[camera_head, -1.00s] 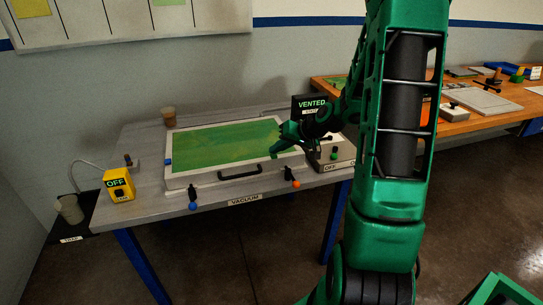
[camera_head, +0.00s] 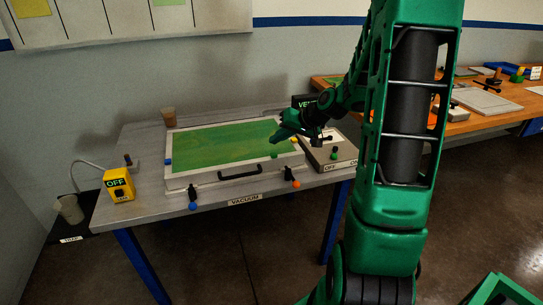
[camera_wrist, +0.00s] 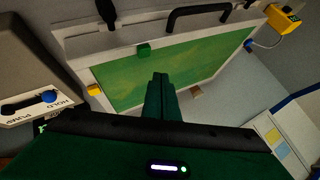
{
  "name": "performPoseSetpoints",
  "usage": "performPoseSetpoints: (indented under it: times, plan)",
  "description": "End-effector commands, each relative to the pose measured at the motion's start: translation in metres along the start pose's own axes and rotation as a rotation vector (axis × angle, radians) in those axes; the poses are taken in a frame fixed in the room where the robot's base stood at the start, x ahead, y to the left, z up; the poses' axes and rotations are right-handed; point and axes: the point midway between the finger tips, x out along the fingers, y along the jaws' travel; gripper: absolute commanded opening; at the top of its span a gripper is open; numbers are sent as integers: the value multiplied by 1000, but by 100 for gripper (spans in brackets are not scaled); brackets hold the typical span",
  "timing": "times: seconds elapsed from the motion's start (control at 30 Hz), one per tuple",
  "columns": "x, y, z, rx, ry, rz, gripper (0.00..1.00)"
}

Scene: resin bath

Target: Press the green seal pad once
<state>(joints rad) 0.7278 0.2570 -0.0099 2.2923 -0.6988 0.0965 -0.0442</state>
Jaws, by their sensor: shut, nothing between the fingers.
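The green seal pad (camera_head: 274,155) is a small green block on the front part of the pale bath frame (camera_head: 212,178), near its right end. In the wrist view the pad (camera_wrist: 144,51) shows uncovered, just beyond and left of my fingertips. My gripper (camera_head: 275,138) is shut and empty, above the right part of the framed green panel (camera_head: 215,146). Its closed fingers also show in the wrist view (camera_wrist: 160,77). A gap appears between the fingertips and the pad; its exact height is unclear.
A yellow pad (camera_wrist: 94,89) and a blue pad (camera_wrist: 247,45) sit on other sides of the frame. A black handle (camera_head: 240,175) is at the front. A control box (camera_head: 333,157) stands close right, a yellow OFF box (camera_head: 118,185) left.

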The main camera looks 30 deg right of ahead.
Motion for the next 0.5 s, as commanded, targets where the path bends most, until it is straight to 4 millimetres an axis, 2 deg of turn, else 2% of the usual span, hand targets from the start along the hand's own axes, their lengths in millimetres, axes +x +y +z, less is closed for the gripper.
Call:
performPoseSetpoints:
  times: [0.23,0.5]
  plan:
    - [-14,-10,-10,-1,0,0,0]
    - [-17,-13,-13,1,0,0,0]
